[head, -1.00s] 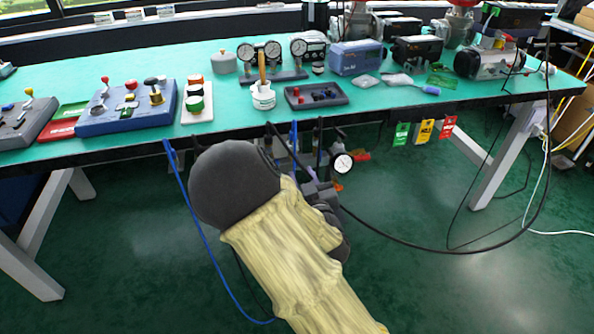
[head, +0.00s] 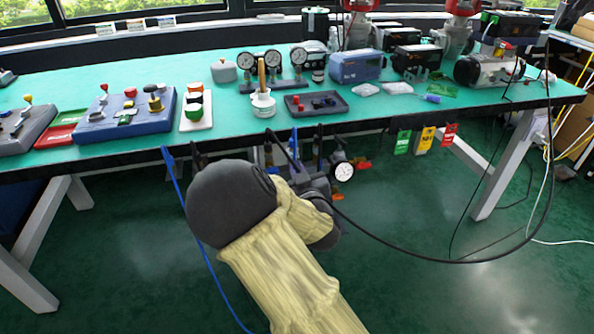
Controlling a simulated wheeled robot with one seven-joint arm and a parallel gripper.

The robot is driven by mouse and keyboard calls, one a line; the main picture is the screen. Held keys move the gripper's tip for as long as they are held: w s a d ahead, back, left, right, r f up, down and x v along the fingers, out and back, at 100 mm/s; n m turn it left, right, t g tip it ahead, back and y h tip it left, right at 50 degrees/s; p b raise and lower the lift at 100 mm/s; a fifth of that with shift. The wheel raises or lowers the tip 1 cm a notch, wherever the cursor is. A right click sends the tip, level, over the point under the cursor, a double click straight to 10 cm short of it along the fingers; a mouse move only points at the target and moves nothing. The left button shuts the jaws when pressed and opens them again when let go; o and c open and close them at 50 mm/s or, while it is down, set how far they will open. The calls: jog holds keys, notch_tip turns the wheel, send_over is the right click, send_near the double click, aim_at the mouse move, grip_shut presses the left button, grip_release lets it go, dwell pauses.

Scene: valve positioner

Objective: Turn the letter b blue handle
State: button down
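A valve assembly with a round white gauge (head: 344,171) hangs at the front edge of the bench. My arm, with a beige sleeve and black joints, covers much of its lower left. Small blue parts (head: 268,154) show along the assembly just below the bench edge. No letter b is readable, so I cannot tell which part is the letter b handle. Dark grey parts sit between my arm and the gauge. I cannot tell them apart as gripper or valve, nor see whether my fingers touch anything.
The green bench (head: 222,118) carries a blue control box (head: 130,118), a white button box (head: 196,112), a dark tray (head: 335,106) and several gauges. A blue hose (head: 178,190) and a black cable (head: 440,262) hang in front. Tags (head: 425,139) hang at right.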

jog(key=shift+n, duration=0.5)
jog(key=n+p, duration=0.1)
jog(key=n, duration=0.1)
jog(key=shift+n+p, duration=0.3)
jog(key=shift+n, duration=0.1)
jog(key=shift+s+a+f+n+p, duration=0.15)
jog(key=shift+n+p, duration=1)
jog(key=shift+n, duration=1.85)
jog(key=shift+w+a+f+n+p, duration=0.1)
jog(key=shift+n+p, duration=1.05)
jog(key=shift+n, duration=1.85)
jog(key=c, duration=1.5)
grip_release()
jog(key=shift+s, duration=0.1)
jog(key=shift+d, duration=0.1)
